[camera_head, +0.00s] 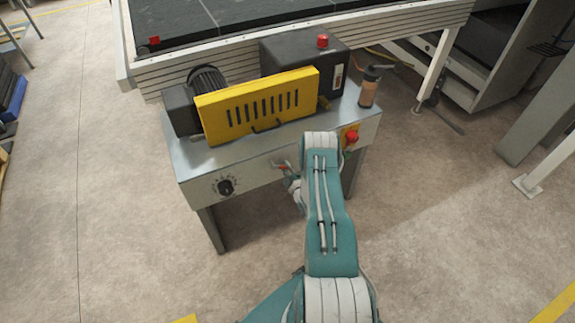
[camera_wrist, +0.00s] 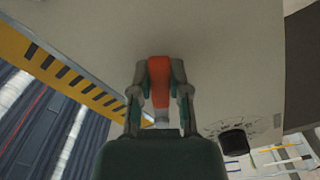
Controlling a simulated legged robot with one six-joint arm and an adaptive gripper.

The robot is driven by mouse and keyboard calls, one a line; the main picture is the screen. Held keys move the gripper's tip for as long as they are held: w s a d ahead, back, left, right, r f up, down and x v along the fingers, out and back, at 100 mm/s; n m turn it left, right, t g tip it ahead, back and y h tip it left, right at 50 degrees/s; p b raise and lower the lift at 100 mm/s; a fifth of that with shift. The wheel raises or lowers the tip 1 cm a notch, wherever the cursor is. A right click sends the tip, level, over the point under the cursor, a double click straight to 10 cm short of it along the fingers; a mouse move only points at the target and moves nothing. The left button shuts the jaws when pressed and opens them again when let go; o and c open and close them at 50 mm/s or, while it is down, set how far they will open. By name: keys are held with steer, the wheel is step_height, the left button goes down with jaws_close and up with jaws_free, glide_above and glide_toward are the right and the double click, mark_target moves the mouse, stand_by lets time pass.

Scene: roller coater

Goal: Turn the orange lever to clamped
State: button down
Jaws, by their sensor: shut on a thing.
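The orange lever (camera_wrist: 159,80) stands upright in the wrist view, in the middle of the plain metal panel. My gripper (camera_wrist: 160,75) has one finger on each side of it and is shut on it. In the head view my gripper (camera_head: 287,172) is at the front panel of the machine, mostly hidden behind my arm. Only a small bit of the orange lever (camera_head: 281,167) shows there. The lever's base is partly hidden by my gripper, and I cannot read any clamp marking.
A black dial (camera_head: 226,187) is left of the lever on the front panel; it also shows in the wrist view (camera_wrist: 233,142). A red button (camera_head: 352,137) is to the right, near my arm. A yellow slotted guard (camera_head: 260,105) and an orange-brown bottle (camera_head: 369,88) are on top.

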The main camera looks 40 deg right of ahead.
mark_target(270, 171)
steer(key=shift+w+a+f+m, duration=0.2)
steer(key=shift+a+f+m, duration=0.5)
steer(key=shift+m, duration=1.2)
steer(key=shift+w+a+f+m, duration=0.25)
steer(key=shift+a+m, duration=0.7)
steer(key=shift+m, duration=0.95)
steer(key=shift+w+a+f+m, duration=0.15)
steer(key=shift+a+f+m, duration=0.55)
steer(key=shift+m, duration=1.2)
steer(key=shift+a+r, duration=0.15)
steer(key=shift+a, duration=0.05)
steer(key=c, duration=0.6)
jaws_free()
steer(key=v, duration=1.2)
steer(key=shift+w, duration=0.1)
